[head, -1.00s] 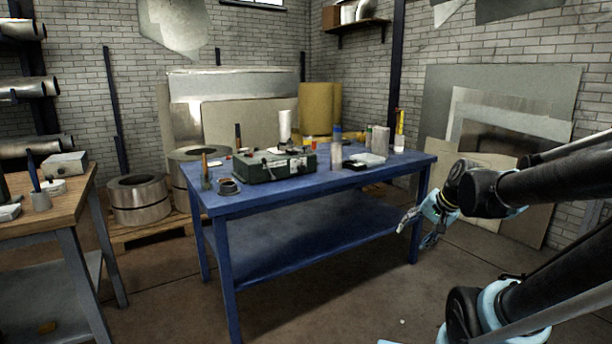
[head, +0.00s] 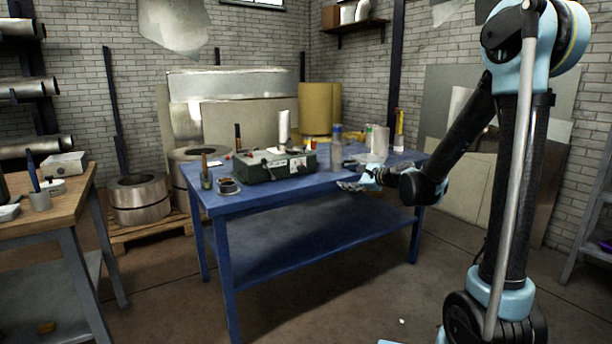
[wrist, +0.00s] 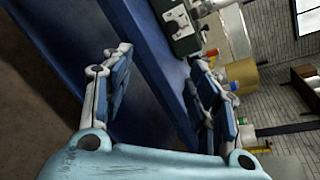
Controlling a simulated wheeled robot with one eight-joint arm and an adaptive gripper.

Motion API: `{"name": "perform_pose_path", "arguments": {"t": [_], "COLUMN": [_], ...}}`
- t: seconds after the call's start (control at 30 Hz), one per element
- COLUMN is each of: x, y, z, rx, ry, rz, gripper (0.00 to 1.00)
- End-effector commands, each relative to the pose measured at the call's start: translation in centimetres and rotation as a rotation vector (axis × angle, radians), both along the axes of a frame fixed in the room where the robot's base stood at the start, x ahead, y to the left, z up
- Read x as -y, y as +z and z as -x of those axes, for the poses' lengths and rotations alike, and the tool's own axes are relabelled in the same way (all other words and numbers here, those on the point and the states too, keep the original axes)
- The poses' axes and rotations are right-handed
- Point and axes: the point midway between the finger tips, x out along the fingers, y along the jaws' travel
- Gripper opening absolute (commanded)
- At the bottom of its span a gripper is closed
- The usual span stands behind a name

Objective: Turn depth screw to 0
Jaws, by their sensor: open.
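A dark green machine box (head: 268,167) stands on the blue table, with pale fittings on top and a white label on its front. It also shows at the top of the wrist view (wrist: 180,22). The depth screw is too small to tell apart on it. My gripper (head: 352,184) is at the right part of the table's front edge, to the right of the box and apart from it. In the wrist view my gripper (wrist: 158,85) has its two fingers spread wide with nothing between them; the table edge shows behind.
The blue table (head: 225,207) carries a brush in a holder (head: 206,172), a small dark dish (head: 228,187), and bottles (head: 336,150) at the right. A wooden bench (head: 62,215) stands at the left. The floor before the table is clear.

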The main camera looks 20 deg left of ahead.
Motion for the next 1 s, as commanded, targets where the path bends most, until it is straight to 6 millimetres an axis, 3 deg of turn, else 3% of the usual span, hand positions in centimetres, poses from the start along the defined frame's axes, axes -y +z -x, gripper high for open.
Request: {"name": "perform_pose_path", "arguments": {"t": [0.2,0.43,0.7,1.0], "x": [-4.4,-8.0,-10.1,-11.9], "y": [-1.1,-3.4,-5.7,-6.1], "z": [-3.4,-6.1,-7.5,-8.9], "rx": [-0.159,-0.346,-0.487,-0.509], "ry": [-0.075,-0.146,-0.193,-0.199], "rz": [-0.254,-0.507,-0.675,-0.699], "gripper": [0.54,0.54,0.54,0.54]}}
